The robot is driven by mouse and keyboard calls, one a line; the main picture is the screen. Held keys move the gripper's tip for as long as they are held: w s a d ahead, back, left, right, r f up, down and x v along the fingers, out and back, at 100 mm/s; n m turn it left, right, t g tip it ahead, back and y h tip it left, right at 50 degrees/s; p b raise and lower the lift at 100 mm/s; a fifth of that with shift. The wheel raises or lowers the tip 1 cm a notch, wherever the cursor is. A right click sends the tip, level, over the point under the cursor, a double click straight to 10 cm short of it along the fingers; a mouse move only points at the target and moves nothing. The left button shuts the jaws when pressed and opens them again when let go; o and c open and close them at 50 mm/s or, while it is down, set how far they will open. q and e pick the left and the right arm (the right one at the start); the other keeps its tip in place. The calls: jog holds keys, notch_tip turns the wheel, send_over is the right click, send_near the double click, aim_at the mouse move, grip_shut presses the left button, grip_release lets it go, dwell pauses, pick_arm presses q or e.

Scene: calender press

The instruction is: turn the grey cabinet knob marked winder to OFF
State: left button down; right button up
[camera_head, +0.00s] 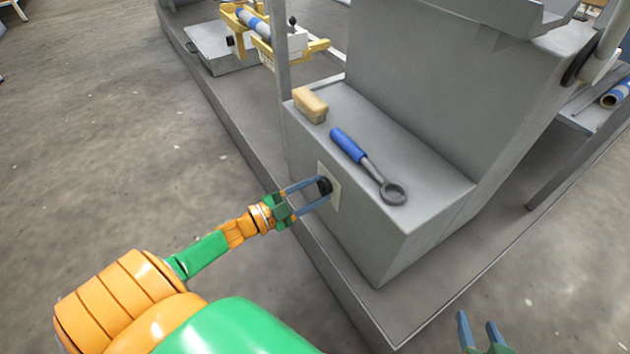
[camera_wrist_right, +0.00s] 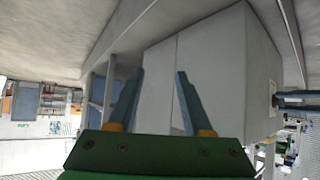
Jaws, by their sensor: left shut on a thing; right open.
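The grey cabinet (camera_head: 385,245) stands on a grey plinth in the head view. A pale plate (camera_head: 335,197) is on its front face, with a dark knob (camera_head: 325,185) on it. My left gripper (camera_head: 319,190) is shut on this knob, its two blue fingers on either side. The knob's marking and pointer are too small or covered to read. My right gripper (camera_head: 478,326) is open and empty at the bottom right, apart from the cabinet. In the right wrist view its fingers (camera_wrist_right: 158,98) are spread, with the cabinet side (camera_wrist_right: 210,75) beyond them.
A blue-handled ring wrench (camera_head: 365,165) and a tan block (camera_head: 310,104) lie on the cabinet top. A yellow stand with a blue-and-white roll (camera_head: 254,23) is at the back. The concrete floor (camera_head: 130,150) at left is clear.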

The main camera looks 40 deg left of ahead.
pick_arm(q)
jog(key=shift+c, duration=1.6)
grip_release()
jog(key=shift+s, duration=0.1)
jog(key=p+v, duration=0.1)
jog(key=v, duration=0.6)
jog(key=shift+p, duration=0.35)
pick_arm(e)
jog(key=s+d+f+g, duration=0.1)
jog(key=s+f+g, duration=0.2)
jog(key=s, duration=0.2)
jog(key=s+d+f+g+h, duration=0.1)
jog(key=s+f+g, duration=0.1)
jog(key=s, duration=0.3)
jog(key=shift+s+d+f+g, duration=0.25)
jog(key=shift+d+f+g, duration=0.15)
jog(key=shift+g, duration=0.4)
